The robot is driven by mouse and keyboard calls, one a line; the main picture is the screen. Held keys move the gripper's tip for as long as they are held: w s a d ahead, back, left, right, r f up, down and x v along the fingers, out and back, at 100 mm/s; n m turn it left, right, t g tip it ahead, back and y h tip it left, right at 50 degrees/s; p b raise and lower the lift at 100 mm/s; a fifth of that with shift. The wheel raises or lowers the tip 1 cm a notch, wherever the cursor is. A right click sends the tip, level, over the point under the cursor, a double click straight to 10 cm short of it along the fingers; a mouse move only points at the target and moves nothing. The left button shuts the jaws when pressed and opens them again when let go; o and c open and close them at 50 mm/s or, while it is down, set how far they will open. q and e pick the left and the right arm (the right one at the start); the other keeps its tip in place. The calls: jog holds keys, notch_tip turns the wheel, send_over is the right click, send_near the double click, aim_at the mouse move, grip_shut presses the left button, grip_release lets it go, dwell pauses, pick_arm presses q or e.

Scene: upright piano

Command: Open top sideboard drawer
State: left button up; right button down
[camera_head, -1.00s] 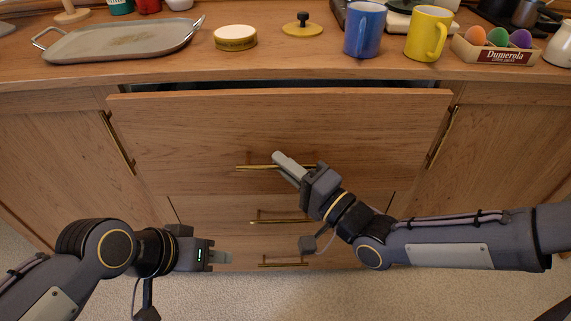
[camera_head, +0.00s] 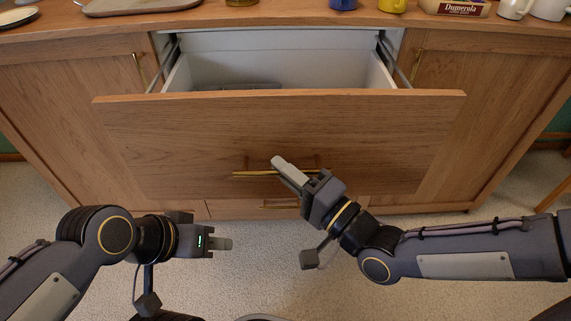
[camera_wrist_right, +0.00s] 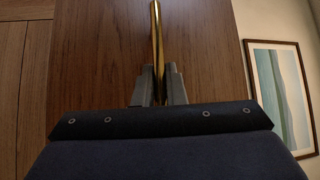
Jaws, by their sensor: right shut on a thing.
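The top drawer (camera_head: 180,130) of the wooden sideboard (camera_head: 70,110) is pulled well out, and its white inside (camera_head: 300,60) shows, with a grey item lying in it. Its brass bar handle (camera_head: 250,173) is on the front panel. My right gripper (camera_head: 285,169) is shut on the handle; in the right wrist view the brass bar (camera_wrist_right: 157,40) runs between the two fingers (camera_wrist_right: 158,88). My left gripper (camera_head: 222,243) hangs in front of the sideboard, left of the handle and apart from it. Its finger gap cannot be made out.
On the sideboard top stand a tray (camera_head: 140,5), a blue mug (camera_head: 343,4), a yellow mug (camera_head: 392,5) and an egg box (camera_head: 455,8). A lower drawer handle (camera_head: 282,205) shows below the open drawer.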

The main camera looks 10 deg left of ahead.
pick_arm(q)
jog(key=shift+s+d, duration=0.1)
jog(key=shift+s, duration=0.2)
pick_arm(e)
jog(key=shift+s+d, duration=0.15)
jog(key=shift+s, duration=0.35)
jog(key=c, duration=1.5)
grip_release()
